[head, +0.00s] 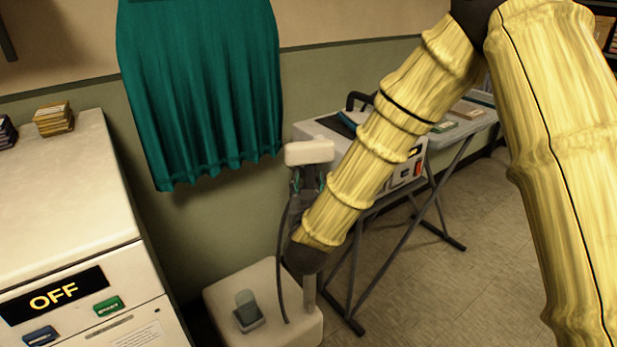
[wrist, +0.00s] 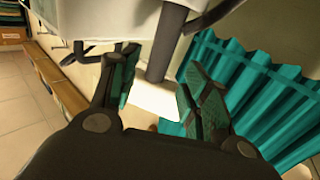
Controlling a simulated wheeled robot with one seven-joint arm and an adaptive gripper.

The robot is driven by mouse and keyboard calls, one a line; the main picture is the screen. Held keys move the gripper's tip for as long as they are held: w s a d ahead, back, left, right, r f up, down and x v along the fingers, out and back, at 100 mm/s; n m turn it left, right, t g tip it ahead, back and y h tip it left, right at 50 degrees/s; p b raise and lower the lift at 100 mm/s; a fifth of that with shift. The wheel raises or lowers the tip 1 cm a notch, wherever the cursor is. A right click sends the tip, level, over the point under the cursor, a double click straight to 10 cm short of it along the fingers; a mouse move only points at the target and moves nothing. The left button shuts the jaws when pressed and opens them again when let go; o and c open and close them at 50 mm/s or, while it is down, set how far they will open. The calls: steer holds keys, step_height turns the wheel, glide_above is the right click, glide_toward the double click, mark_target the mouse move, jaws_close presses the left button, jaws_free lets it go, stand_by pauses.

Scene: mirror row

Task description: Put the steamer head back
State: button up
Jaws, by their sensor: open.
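The steamer head (head: 308,153) is a small white block on top of the steamer, in front of the wall. In the wrist view a bright white part (wrist: 155,103), which looks like this head, shows between my fingers. My gripper (head: 306,180) is just under the head, with its fingers open. In the wrist view the fingers of my gripper (wrist: 159,64) stand on either side of a dark upright post (wrist: 163,45), apart from it. A dark hose (head: 280,265) hangs to the white steamer base (head: 225,295). Whether the head sits in its holder is hidden.
A teal skirt (head: 200,90) hangs on the wall close behind the gripper. A white cabinet (head: 50,200) with an OFF display stands at left. An ironing board (head: 455,131) with a boxy machine (head: 330,133) stands at right.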

steer(key=s, duration=0.6)
steer(key=shift+s, duration=0.1)
steer(key=s+d+f+g, duration=0.3)
steer(key=s+f, duration=0.1)
steer(key=f, duration=0.6)
steer(key=s+d+f+g+y, duration=0.1)
steer(key=s+d+f+g, duration=0.25)
steer(key=f, duration=0.65)
steer(key=s+d+f+g, duration=0.2)
steer(key=s+d+f, duration=0.25)
steer(key=f, duration=0.55)
steer(key=s+d+f+g, duration=0.3)
steer(key=s+d+f, duration=0.1)
steer(key=s, duration=0.5)
steer(key=s+d+f+g, duration=0.3)
steer(key=s+f, duration=0.3)
steer(key=s, duration=0.3)
steer(key=s+d+f+g, duration=0.3)
steer(key=s+d+f, duration=0.1)
steer(key=s, duration=0.5)
steer(key=shift+s+d+f, duration=0.25)
steer(key=shift+d+f, duration=0.05)
steer(key=shift+f, duration=0.2)
steer(key=shift+w+g+h, duration=0.1)
steer(key=shift+g+h, duration=0.15)
steer(key=shift+h, duration=0.05)
